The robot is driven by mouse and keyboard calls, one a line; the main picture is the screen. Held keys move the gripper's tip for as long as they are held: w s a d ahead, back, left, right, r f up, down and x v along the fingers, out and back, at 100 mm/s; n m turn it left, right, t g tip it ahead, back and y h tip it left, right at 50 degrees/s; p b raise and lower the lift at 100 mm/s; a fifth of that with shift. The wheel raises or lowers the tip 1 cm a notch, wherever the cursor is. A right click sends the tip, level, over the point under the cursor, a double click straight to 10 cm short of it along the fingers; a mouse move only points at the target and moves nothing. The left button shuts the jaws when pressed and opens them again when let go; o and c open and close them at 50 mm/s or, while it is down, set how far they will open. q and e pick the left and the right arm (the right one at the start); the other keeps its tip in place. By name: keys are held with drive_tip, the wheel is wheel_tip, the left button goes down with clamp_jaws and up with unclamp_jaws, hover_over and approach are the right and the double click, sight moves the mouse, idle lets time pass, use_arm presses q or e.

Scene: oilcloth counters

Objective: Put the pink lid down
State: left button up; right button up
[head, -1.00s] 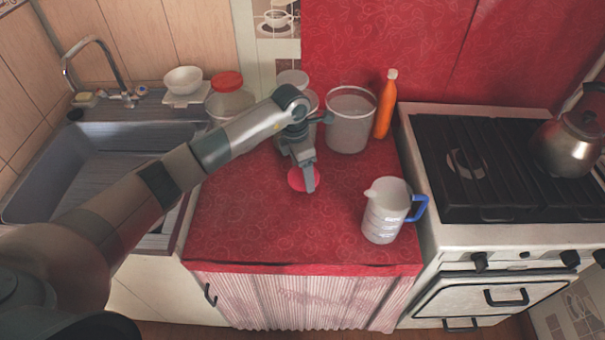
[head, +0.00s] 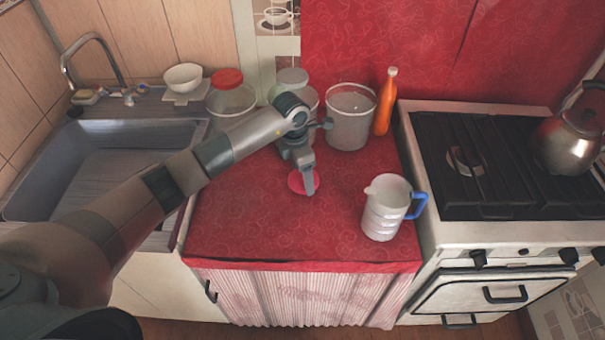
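The pink lid (head: 298,184) is a small round disc in the middle of the red counter (head: 250,225). My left gripper (head: 310,187) points down and its fingers overlap the lid's right side. The gripper appears shut on the lid's edge. One finger covers part of the lid. I cannot tell whether the lid touches the counter or hangs just above it. My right gripper is not in view.
A measuring jug (head: 383,215) with a blue handle stands right of the lid. Behind are a clear bucket (head: 349,125), an orange bottle (head: 385,105) and a red-lidded jar (head: 228,80). A sink (head: 70,170) is left, a stove (head: 490,170) right. The front counter is clear.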

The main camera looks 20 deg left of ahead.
sight(301, 179)
use_arm(q)
drive_tip(key=shift+f, duration=0.2)
drive_tip(key=o, duration=1)
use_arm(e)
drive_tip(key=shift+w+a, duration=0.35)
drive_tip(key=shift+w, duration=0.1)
use_arm(q)
drive_tip(key=shift+r, duration=0.15)
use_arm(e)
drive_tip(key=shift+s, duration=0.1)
